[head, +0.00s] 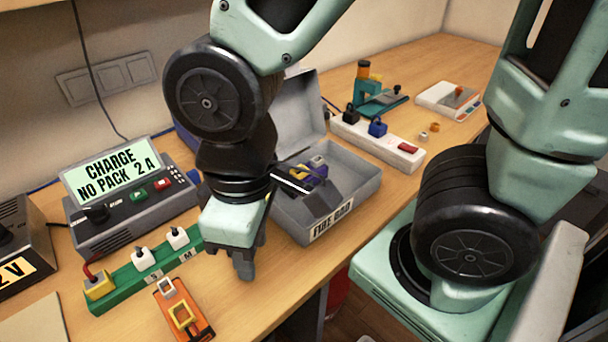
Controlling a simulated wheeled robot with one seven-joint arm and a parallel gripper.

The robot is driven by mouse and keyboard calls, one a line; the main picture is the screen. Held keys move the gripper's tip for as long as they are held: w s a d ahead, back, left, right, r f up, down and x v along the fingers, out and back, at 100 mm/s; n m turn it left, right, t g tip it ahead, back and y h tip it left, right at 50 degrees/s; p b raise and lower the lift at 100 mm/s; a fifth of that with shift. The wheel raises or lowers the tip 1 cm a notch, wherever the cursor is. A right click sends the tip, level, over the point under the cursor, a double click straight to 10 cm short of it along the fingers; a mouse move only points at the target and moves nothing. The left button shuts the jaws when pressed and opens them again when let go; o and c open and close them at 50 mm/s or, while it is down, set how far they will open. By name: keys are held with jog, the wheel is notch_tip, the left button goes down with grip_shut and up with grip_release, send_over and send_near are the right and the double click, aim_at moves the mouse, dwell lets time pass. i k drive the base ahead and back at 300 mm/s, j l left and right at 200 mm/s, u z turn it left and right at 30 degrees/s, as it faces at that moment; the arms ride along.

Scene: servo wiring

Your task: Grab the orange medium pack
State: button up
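The orange pack (199,325) lies on the wooden bench at the front, left of my gripper. A yellow connector (183,316) and a white connector (167,287) show on and beside it. My gripper (245,268) points down over the bench, to the right of the orange pack and in front of the grey box. Its dark fingers look apart from the pack. They overlap in this view, so I cannot tell how far apart they are.
An open grey box (355,205) labelled "FIRE BAG" holds several packs. A charger (135,226) reads "CHARGE NO PACK 2 A". A green strip (128,281) with connectors sits behind the orange pack. A white power strip (385,150) stands farther back. The bench's front edge is close by.

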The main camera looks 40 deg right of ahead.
aim_at(187, 323)
jog(key=k+l+u, duration=0.1)
jog(key=k+u, duration=0.65)
jog(key=k+j+u, duration=0.2)
jog(key=k+u, duration=0.2)
